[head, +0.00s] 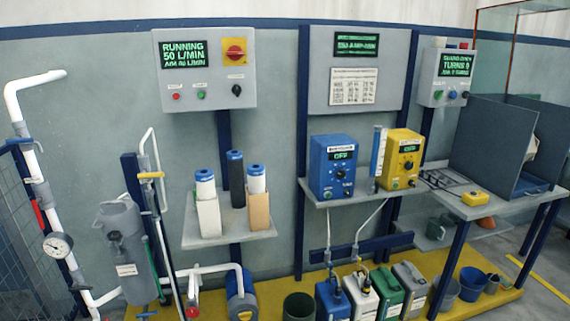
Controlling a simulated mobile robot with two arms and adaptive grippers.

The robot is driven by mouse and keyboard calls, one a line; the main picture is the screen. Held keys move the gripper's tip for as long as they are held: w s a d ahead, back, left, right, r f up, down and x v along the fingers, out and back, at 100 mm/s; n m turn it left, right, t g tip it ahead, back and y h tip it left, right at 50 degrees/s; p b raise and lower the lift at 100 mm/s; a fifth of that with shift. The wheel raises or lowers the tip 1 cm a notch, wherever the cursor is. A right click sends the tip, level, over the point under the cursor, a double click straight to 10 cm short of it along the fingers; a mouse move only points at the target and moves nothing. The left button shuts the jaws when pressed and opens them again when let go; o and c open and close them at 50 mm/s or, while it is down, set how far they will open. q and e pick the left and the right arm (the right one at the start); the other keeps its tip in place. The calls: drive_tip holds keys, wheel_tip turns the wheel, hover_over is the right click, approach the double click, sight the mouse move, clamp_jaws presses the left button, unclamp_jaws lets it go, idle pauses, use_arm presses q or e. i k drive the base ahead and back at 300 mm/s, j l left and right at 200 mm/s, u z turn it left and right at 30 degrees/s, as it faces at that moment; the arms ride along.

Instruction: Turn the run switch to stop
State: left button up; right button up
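A grey control panel (204,118) hangs on the wall at upper left in the head view. Its screen (184,58) reads "RUNNING 50 L/MIN", with a second line hard to read. Below are a red button (176,96), a green button (201,95) and a black knob (236,90). Their small labels are too blurred to read, so I cannot tell which one is marked as the run switch. Neither of my grippers shows.
A shelf (230,234) with filter cartridges and boxes is below the panel. White pipes (32,150) and a grey filter housing (122,250) stand at left. Blue (322,180) and yellow (391,172) units sit on another shelf. Jugs and buckets stand on the yellow floor platform (262,308).

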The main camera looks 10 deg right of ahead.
sight(438, 94)
drive_tip(key=i+l+z, duration=0.3)
drive_tip(key=l, duration=0.2)
drive_tip(key=i+l+z, duration=0.3)
drive_tip(key=i+l, duration=0.1)
